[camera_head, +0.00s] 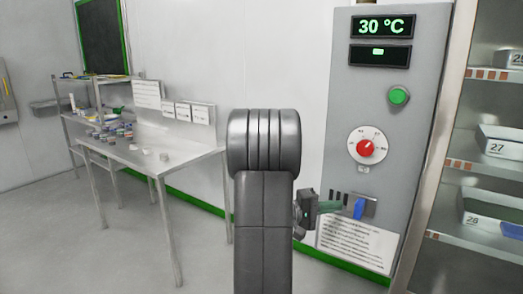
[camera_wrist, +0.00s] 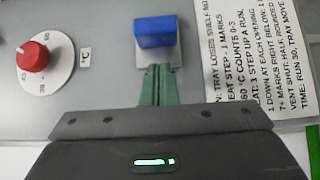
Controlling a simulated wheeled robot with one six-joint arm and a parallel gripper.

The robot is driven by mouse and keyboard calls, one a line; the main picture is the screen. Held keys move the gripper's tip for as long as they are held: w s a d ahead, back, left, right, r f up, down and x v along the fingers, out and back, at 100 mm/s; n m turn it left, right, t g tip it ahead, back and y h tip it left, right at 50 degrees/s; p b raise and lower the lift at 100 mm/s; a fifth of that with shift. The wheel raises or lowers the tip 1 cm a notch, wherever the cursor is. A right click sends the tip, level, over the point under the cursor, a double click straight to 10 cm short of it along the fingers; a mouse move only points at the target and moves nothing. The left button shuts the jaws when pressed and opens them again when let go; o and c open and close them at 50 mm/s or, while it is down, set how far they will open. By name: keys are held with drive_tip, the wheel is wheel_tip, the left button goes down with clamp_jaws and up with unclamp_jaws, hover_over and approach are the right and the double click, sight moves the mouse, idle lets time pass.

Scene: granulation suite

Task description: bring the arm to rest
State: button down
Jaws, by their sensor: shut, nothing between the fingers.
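My gripper (camera_head: 338,206) is in front of the lower part of a grey control panel (camera_head: 378,98), and it also shows in the wrist view (camera_wrist: 159,70). Its green fingers are shut together with nothing between them. The fingertips point at a blue lever (camera_head: 358,208) on a pale plate, also seen in the wrist view (camera_wrist: 154,32). The tips are very close to the lever's plate; I cannot tell whether they touch. My dark arm stands upright in the middle of the head view and hides part of the wall behind it.
The panel has a red knob (camera_head: 366,148), a green button (camera_head: 399,96), a display (camera_head: 382,27) reading 30 °C and a printed notice (camera_head: 352,245). Shelves with numbered trays (camera_head: 503,143) stand at right. A metal table (camera_head: 150,148) with small items stands at left. Open floor lies between.

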drive_tip(key=shift+w+a+r+p, duration=0.2)
drive_tip(key=shift+a+p, duration=0.15)
drive_tip(key=shift+p, duration=0.7)
drive_tip(key=shift+w+a+f+p, duration=0.15)
drive_tip(key=shift+w+a+p, duration=0.3)
drive_tip(key=shift+a, duration=0.25)
drive_tip(key=s+a+b, duration=0.3)
drive_tip(key=a+b, duration=0.3)
drive_tip(key=a, duration=0.3)
drive_tip(key=w+d+p, duration=0.2)
drive_tip(key=d+p, duration=0.3)
drive_tip(key=d, duration=0.5)
drive_tip(key=shift+d+r, duration=0.15)
drive_tip(key=shift+r, duration=0.1)
